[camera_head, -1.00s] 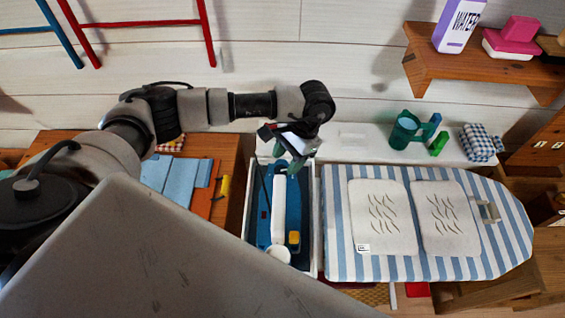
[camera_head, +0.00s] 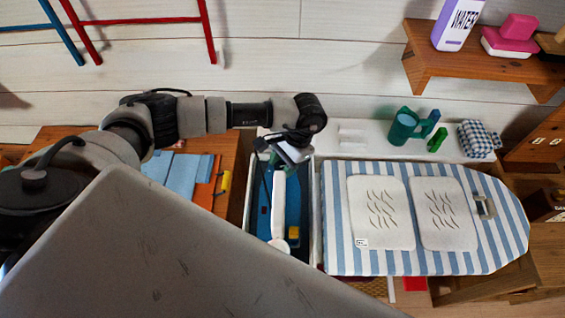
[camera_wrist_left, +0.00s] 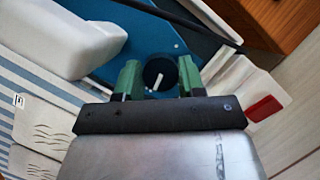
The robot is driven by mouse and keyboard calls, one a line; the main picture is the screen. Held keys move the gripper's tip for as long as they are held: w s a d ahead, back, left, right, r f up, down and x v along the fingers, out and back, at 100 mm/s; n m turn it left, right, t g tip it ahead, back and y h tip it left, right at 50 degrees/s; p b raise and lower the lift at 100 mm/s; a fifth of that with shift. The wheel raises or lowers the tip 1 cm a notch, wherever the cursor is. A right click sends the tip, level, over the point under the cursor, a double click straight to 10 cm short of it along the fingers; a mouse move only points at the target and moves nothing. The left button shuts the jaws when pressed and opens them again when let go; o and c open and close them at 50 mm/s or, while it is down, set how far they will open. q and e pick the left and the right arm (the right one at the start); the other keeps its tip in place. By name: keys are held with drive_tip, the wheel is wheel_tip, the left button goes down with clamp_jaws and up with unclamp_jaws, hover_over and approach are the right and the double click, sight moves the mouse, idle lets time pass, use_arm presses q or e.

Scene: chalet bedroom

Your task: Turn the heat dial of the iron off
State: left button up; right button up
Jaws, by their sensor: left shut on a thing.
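The iron shows a blue body (camera_head: 264,218) and a long white handle (camera_head: 279,205) in the head view. Its blue surface (camera_wrist_left: 112,72) and part of the white handle (camera_wrist_left: 65,38) also show in the left wrist view. The round black heat dial (camera_wrist_left: 157,70) has a white pointer mark, slanting in the wrist picture. My left gripper (camera_head: 275,162) is at the iron's far end. In the wrist view its green fingers (camera_wrist_left: 158,79) are on either side of the dial, shut on it. My right gripper is not in view.
The iron sits in a white-rimmed tray (camera_head: 314,205). A blue-striped ironing board (camera_head: 335,230) with two pale cloths lies to the right. A green mug-like object (camera_head: 403,127) and a checked bundle (camera_head: 477,138) stand on the white ledge behind. A wooden shelf (camera_head: 480,66) is above.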

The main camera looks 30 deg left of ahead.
use_arm(q)
drive_tip(key=shift+f+n+b, duration=0.15)
drive_tip(key=shift+n+b, duration=0.35)
drive_tip(key=shift+b, duration=0.25)
drive_tip(key=n+h+b, duration=0.1)
drive_tip(key=n+b, duration=0.2)
drive_tip(key=b, duration=0.1)
drive_tip(key=n+h+b, duration=0.2)
drive_tip(key=n+b, duration=0.2)
drive_tip(key=n+h+b, duration=0.1)
drive_tip(key=n+b, duration=0.2)
drive_tip(key=b, duration=0.1)
drive_tip(key=shift+a, duration=0.3)
drive_tip(key=n+h+b, duration=0.1)
drive_tip(key=n+b, duration=0.1)
drive_tip(key=n, duration=0.1)
drive_tip(key=shift+r+n+t+h+b, duration=0.2)
drive_tip(key=shift+n+t+h+b, duration=0.2)
drive_tip(key=shift+n+b, duration=0.3)
drive_tip(key=o, duration=0.6)
